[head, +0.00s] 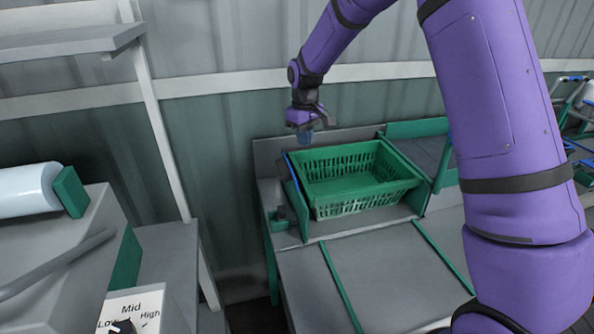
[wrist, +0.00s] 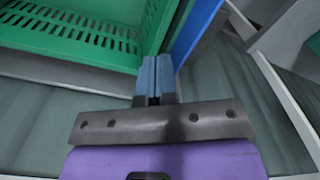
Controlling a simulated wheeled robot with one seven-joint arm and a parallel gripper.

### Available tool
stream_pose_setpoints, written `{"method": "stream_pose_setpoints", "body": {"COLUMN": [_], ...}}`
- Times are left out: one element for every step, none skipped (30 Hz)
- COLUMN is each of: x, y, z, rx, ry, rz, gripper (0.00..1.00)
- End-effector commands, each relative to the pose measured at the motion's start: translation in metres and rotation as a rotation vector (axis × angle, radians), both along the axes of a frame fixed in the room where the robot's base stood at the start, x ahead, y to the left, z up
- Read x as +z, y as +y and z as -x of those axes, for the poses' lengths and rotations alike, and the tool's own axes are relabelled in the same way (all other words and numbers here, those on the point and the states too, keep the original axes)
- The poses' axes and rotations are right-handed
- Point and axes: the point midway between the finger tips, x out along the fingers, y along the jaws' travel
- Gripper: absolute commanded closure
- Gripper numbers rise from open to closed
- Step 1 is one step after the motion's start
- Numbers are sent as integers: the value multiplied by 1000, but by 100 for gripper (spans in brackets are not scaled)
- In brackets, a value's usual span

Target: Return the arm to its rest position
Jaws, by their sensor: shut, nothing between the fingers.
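My purple arm reaches across the right of the head view and bends down to the left. My gripper (head: 305,136) hangs by the back left corner of a green crate (head: 365,203), above the bench. In the wrist view my gripper (wrist: 154,62) has its two blue-grey fingers together, with nothing between them. The green crate's slotted wall (wrist: 75,32) is at upper left there, beside the fingers. The crate looks empty in the head view. I cannot tell whether the fingertips touch anything.
A blue-edged panel (wrist: 196,30) stands just right of the fingers in the wrist view. A corrugated wall (head: 215,150) is behind. A grey bench (head: 370,275) with green strips lies in front. A machine with a speed dial (head: 122,326) is at lower left.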

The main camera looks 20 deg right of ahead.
Motion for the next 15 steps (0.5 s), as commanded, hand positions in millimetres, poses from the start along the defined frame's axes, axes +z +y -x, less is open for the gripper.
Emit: {"method": "stream_pose_setpoints", "body": {"x": [0, 0, 0, 0, 1, 3, 6, 10, 17, 24, 30, 41, 49, 58, 68], "y": [0, 0, 0, 0, 0, -1, -1, -2, -4, -5, -7, -10, -12, -14, -16], "z": [0, 0, 0, 0, 1, 2, 3, 5, 8, 12, 16, 22, 28, 34, 42], "rx": [0, 0, 0, 0, -1, -3, -6, -9, -15, -21, -28, -39, -48, -57, -69], "ry": [0, 0, 0, 0, -1, -3, -7, -10, -16, -23, -29, -39, -48, -55, -66], "rz": [0, 0, 0, 0, -1, -1, 0, -1, -1, -3, -3, -4, -6, -6, -8], "gripper": [100, 100, 100, 100, 100, 100, 100, 100, 100, 100, 100, 100, 100, 100, 100]}}
